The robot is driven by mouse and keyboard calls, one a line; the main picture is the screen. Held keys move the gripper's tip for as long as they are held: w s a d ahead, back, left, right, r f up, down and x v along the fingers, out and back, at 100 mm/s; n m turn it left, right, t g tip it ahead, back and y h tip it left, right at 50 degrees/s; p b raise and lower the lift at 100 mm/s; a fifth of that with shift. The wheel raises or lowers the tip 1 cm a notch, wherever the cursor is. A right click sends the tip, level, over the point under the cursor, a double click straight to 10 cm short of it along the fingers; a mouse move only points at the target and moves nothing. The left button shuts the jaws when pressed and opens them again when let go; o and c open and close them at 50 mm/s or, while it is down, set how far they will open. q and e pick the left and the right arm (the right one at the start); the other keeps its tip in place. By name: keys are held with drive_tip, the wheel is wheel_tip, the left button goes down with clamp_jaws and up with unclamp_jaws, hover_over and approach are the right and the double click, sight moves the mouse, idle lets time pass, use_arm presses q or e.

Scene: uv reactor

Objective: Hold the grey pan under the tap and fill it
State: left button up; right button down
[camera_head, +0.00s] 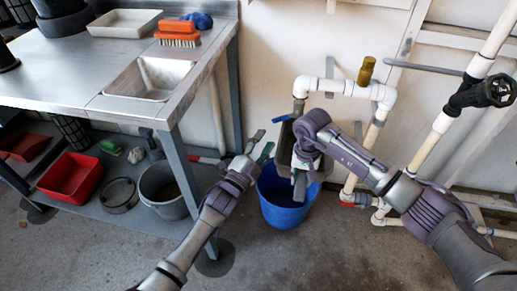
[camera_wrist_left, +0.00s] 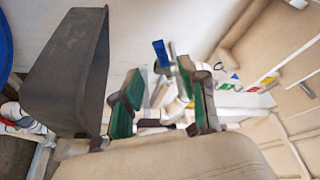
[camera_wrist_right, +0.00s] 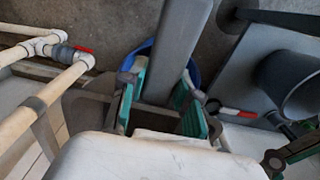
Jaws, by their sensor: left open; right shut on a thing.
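The grey pan (camera_head: 283,147) is a dark, deep box held in the air above the blue bucket, against the pipework at the wall. My right gripper (camera_wrist_right: 160,100) is shut on its grey handle (camera_wrist_right: 178,40), which passes between the green pads. In the head view my right gripper (camera_head: 304,163) hides part of the pan. A blue tap lever (camera_head: 280,119) shows just above the pan; it also shows in the left wrist view (camera_wrist_left: 160,52). My left gripper (camera_head: 260,150) is open and empty, left of the pan (camera_wrist_left: 68,75) and below the lever. No water is visible.
The blue bucket (camera_head: 285,205) stands on the floor below the pan. White pipes (camera_head: 345,87) with a red-handled valve (camera_head: 352,204) run to the right. A steel bench (camera_head: 90,60) with a sink and a lower shelf stands left. The front floor is clear.

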sight(286, 118)
use_arm(q)
drive_tip(key=shift+v, duration=1.35)
drive_tip(key=shift+r, duration=0.2)
drive_tip(key=c, duration=0.4)
drive_tip(key=shift+w+r+n, duration=0.2)
drive_tip(key=shift+r+n, duration=0.1)
drive_tip(key=shift+n, duration=0.3)
drive_tip(key=c, duration=0.3)
drive_tip(key=r+n+y, duration=0.1)
drive_tip(key=n, duration=0.2)
drive_tip(key=r+n+y, duration=0.1)
drive_tip(key=r+n, duration=0.1)
drive_tip(key=n, duration=0.1)
drive_tip(key=w+r+n+g+y, duration=0.1)
drive_tip(key=r+n, duration=0.1)
drive_tip(key=n, duration=0.1)
clamp_jaws()
wheel_tip(286, 118, up, 4)
drive_tip(key=s+a+n+g+y, duration=0.1)
drive_tip(key=s+n+y, duration=0.1)
drive_tip(key=n, duration=0.8)
drive_tip(key=w+d+f, duration=0.5)
drive_tip(key=w, duration=0.3)
drive_tip(key=shift+w+d+n+g, duration=0.2)
drive_tip(key=shift+d+n+g, duration=0.1)
